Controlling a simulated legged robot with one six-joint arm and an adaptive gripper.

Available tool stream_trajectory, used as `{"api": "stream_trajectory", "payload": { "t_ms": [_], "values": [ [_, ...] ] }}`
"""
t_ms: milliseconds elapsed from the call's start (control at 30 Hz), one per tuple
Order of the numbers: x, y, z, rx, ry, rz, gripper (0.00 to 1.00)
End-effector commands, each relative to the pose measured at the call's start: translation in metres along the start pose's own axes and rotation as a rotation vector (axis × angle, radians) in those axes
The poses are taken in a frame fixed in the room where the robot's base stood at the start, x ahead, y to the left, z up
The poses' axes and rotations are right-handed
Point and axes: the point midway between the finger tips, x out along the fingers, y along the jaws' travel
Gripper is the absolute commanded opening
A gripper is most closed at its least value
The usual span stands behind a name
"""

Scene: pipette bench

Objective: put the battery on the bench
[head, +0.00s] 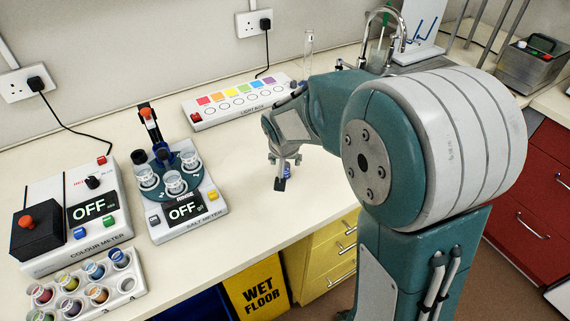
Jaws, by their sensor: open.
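My gripper (285,168) points down over the cream bench (255,215), right of the salt meter, with its fingers apart. A small dark, partly blue piece (281,183) shows at the lower fingertips, close above or on the bench top. I cannot tell if it is the battery or a finger pad. No battery can be made out clearly elsewhere. My arm hides part of the bench on the right.
The salt meter (184,212) and colour meter (97,244), both reading OFF, stand on the left. A rack of coloured pots (130,286) is at the front left. A lightbox (246,116) lies at the back. Bench between salt meter and gripper is clear.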

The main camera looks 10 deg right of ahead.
Motion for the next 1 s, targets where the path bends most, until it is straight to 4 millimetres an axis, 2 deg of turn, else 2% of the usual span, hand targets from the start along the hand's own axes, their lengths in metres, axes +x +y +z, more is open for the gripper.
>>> {"api": "stream_trajectory", "payload": {
  "t_ms": [33,300,400,633,767,1000],
  "values": [
    [-0.013,-0.001,-0.001,0.000,0.006,-0.002,0.70],
    [-0.066,-0.001,-0.001,-0.002,0.004,-0.002,0.70],
    [-0.079,-0.001,-0.001,-0.001,0.003,-0.001,0.70],
    [-0.096,0.004,0.003,-0.005,0.002,-0.003,0.70],
    [-0.116,0.017,0.015,-0.025,0.011,-0.014,0.70],
    [-0.156,0.045,0.051,-0.080,0.030,-0.041,0.70]
  ]
}}
